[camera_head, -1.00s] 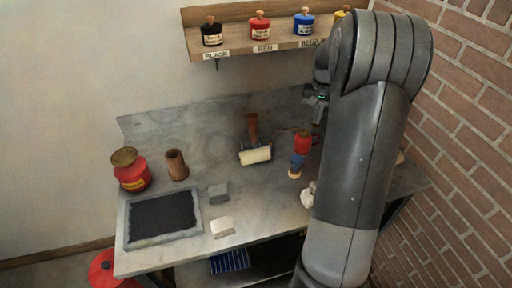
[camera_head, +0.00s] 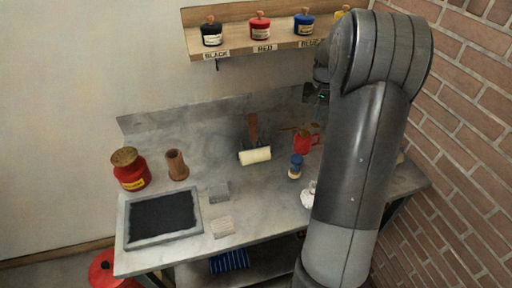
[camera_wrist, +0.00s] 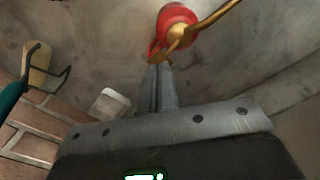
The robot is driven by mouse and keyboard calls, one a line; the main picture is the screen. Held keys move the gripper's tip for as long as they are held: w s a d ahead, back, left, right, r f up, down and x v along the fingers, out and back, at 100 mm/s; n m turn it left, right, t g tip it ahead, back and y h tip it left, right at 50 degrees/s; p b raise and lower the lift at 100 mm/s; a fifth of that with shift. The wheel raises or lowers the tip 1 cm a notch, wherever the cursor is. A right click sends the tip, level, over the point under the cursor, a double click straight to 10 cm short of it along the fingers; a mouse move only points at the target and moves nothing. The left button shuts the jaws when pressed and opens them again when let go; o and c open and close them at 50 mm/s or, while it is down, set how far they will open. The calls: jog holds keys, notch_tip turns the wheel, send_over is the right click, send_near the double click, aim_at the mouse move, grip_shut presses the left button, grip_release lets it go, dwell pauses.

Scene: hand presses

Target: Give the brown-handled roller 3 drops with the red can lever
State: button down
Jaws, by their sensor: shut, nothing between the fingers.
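The brown-handled roller (camera_head: 255,155) lies on the marble bench near the back, its cream sleeve toward the front and its brown handle (camera_head: 252,126) against the backsplash. The red can (camera_head: 302,144) stands to its right, with a thin spout pointing left toward the roller. In the wrist view the red can (camera_wrist: 178,20) shows at the top with a brass spout and lever part. My gripper (camera_wrist: 160,68) is shut and empty, its fingertips close below the can's brass part; I cannot tell whether they touch. In the head view my arm mostly hides the gripper.
A blue-and-wood tool (camera_head: 295,167) and a white object (camera_head: 308,194) stand in front of the can. A teal-handled roller (camera_wrist: 38,62) shows at the left of the wrist view. A brick wall is right.

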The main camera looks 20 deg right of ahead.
jog(key=shift+f, duration=1.05)
jog(key=shift+r, duration=1.25)
jog(key=shift+r, duration=3)
